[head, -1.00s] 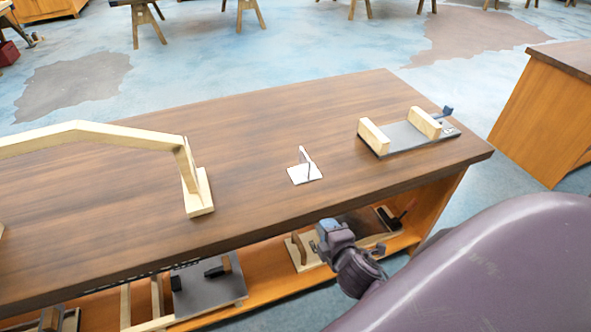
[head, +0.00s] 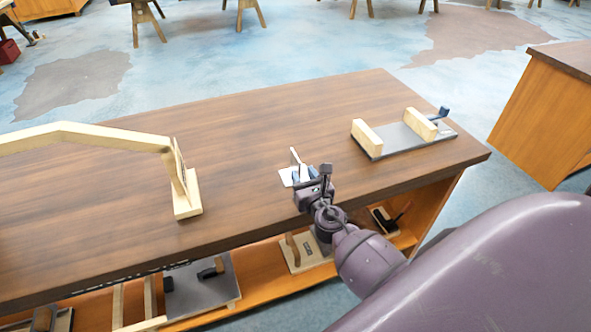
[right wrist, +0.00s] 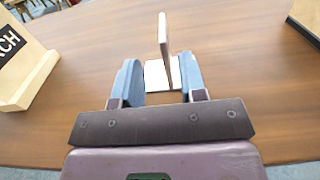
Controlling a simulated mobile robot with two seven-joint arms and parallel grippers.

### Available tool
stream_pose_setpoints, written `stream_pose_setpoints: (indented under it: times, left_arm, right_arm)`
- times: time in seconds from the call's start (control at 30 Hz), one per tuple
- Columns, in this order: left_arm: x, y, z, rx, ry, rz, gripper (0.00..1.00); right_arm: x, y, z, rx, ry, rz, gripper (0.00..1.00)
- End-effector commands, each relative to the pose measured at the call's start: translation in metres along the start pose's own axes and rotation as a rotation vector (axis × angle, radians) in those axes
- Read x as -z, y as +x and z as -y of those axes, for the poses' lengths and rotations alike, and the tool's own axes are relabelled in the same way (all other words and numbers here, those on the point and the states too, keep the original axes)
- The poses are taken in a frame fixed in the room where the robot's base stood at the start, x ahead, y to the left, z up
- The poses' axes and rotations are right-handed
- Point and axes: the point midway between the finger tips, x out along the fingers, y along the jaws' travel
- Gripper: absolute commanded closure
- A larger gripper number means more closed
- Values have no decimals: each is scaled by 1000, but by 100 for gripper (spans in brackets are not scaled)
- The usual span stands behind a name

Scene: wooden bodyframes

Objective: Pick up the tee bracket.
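The tee bracket (head: 286,177) is a small white piece with a flat base and an upright plate, standing on the brown workbench (head: 250,130). My right gripper (head: 309,177) is at its near side and partly hides it in the head view. In the right wrist view, the bracket (right wrist: 164,45) has its upright plate ahead between the two blue fingers of my right gripper (right wrist: 160,82). The fingers are apart, with clear gaps beside the plate. The right finger looks close to the base; I cannot tell whether they touch. My left gripper is not in view.
A grey plate with two wooden blocks and a blue clamp handle (head: 405,138) lies on the bench to the right. A wooden frame with an upright end (head: 184,193) stands to the left. More fixtures sit on the shelf below. The bench's far middle is clear.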

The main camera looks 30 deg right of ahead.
Motion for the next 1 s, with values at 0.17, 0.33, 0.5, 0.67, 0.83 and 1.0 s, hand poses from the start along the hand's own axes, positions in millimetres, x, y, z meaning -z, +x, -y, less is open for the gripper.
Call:
stream_pose_setpoints:
  times: [0.17,0.33,0.5,0.67,0.83,1.0]
  left_arm:
    - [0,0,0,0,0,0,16]
    - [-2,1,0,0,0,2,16]
    - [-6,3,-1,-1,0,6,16]
    - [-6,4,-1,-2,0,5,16]
    - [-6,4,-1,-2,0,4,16]
    - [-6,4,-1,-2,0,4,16]
  right_arm:
    - [0,12,0,1,1,-1,62]
    - [2,25,2,2,2,0,62]
    - [4,49,4,1,3,0,62]
    - [4,62,5,1,3,-1,62]
    - [4,65,5,1,3,-1,62]
    - [4,65,5,1,3,-1,69]
